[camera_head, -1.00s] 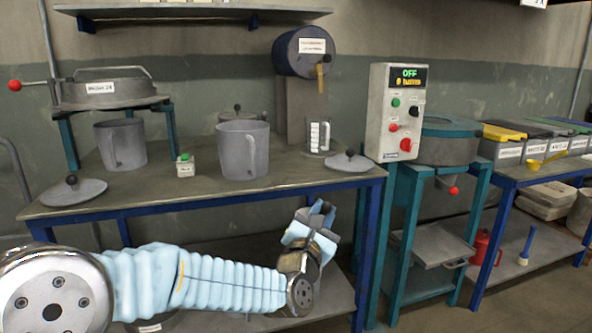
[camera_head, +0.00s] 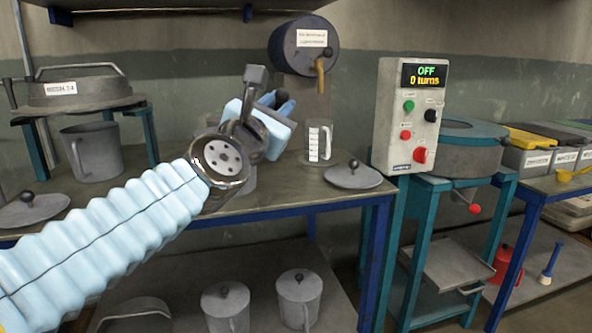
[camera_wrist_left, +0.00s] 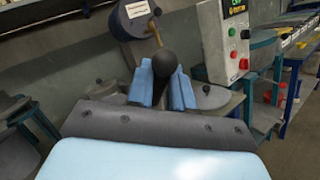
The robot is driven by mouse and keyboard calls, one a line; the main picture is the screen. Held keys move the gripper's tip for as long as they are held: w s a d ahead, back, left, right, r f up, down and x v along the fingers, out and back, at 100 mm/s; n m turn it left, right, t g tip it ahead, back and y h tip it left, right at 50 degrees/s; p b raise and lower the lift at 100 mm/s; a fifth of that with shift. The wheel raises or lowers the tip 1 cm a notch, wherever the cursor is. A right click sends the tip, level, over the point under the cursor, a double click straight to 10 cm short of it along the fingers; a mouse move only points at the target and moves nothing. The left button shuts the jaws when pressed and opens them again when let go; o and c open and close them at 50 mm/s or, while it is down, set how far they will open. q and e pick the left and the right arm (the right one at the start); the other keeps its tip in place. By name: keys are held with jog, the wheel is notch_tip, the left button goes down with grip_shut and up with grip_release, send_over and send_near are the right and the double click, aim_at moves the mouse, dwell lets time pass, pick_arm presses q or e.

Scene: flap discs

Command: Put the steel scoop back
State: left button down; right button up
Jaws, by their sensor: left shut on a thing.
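My left gripper (camera_head: 284,104) is raised over the back of the work table, in front of a grey mug. In the left wrist view, its blue fingers (camera_wrist_left: 163,86) are shut on a dark, round-ended handle (camera_wrist_left: 165,62). I take this to be the steel scoop; its bowl does not show in either view. In the head view the wrist hides most of the held thing. My right gripper is not in view.
The work table (camera_head: 290,196) holds a mug (camera_head: 92,152), a clear measuring jug (camera_head: 318,142) and a lid (camera_head: 354,176). A drum with a tap (camera_head: 303,45) stands behind. A control box (camera_head: 408,115), bins (camera_head: 527,158) and a yellow scoop (camera_head: 572,174) are to the right. Lidded pots (camera_head: 299,298) stand below.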

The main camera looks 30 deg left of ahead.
pick_arm(q)
jog(key=w+a+f, duration=0.2)
jog(key=w+f, duration=0.4)
jog(key=w+a+f+b, duration=0.1)
jog(key=w+a+f, duration=0.1)
jog(key=w+f, duration=0.4)
jog(key=shift+w+a+f, duration=0.3)
jog(key=shift+f, duration=0.1)
jog(key=c, duration=1)
grip_release()
